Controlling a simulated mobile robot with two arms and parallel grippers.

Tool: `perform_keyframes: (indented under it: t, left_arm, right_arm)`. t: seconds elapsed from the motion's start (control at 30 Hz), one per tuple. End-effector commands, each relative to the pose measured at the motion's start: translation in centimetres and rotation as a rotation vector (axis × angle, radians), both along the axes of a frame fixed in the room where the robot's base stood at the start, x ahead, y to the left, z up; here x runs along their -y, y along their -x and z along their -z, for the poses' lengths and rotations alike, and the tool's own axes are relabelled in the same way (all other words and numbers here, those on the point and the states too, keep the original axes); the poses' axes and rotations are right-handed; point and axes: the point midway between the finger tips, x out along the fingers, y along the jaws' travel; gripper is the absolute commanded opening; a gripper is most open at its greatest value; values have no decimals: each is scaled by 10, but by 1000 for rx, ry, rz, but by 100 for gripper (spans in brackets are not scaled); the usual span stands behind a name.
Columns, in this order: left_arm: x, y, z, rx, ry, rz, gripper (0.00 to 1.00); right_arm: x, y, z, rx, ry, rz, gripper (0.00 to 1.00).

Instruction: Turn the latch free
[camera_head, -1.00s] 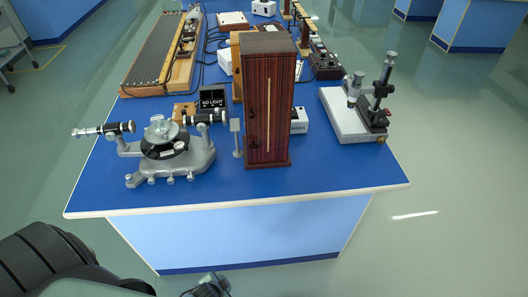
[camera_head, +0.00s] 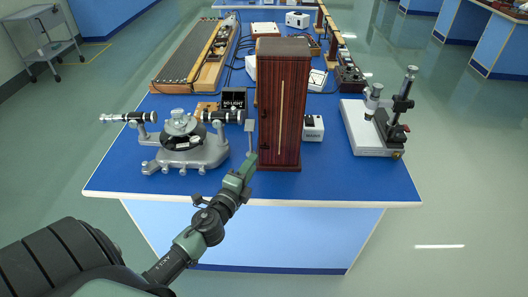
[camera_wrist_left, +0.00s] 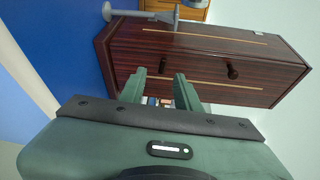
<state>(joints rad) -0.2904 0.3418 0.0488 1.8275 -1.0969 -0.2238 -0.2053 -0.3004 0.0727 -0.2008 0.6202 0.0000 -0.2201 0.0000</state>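The tall dark-red wooden cabinet (camera_head: 293,115) stands upright near the front edge of the blue bench, with a pale strip down its front. In the left wrist view the cabinet (camera_wrist_left: 270,50) appears turned on its side. Two small dark fittings show on its face: one (camera_wrist_left: 162,66) appears between my fingers, the other (camera_wrist_left: 232,70) lies to the right. I cannot tell which is the latch. My left gripper (camera_head: 250,161) is at the cabinet's lower left; in the wrist view its fingers (camera_wrist_left: 159,82) are apart, with nothing visibly gripped. My right gripper is out of view.
A grey spectrometer (camera_head: 183,142) stands left of the cabinet, with a thin stand (camera_head: 250,138) between them. A microscope on a white base (camera_head: 362,128) is at the right. A "NO LIGHT" sign (camera_head: 234,98) stands behind. The bench front (camera_head: 330,190) is clear.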

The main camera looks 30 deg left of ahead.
Motion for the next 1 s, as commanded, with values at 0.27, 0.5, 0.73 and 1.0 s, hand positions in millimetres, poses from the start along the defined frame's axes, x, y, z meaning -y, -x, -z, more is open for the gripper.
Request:
perform_keyframes:
  t: [0.27,0.5,0.73,1.0]
  left_arm:
    - [-4,-32,-5,7,-44,24,33]
    - [-9,-67,0,5,-40,23,33]
    - [-11,-80,1,4,-39,24,33]
    - [-11,-80,1,4,-39,23,16]
  right_arm:
    - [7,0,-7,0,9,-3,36]
    - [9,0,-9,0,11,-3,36]
    - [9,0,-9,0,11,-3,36]
    - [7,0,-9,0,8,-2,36]
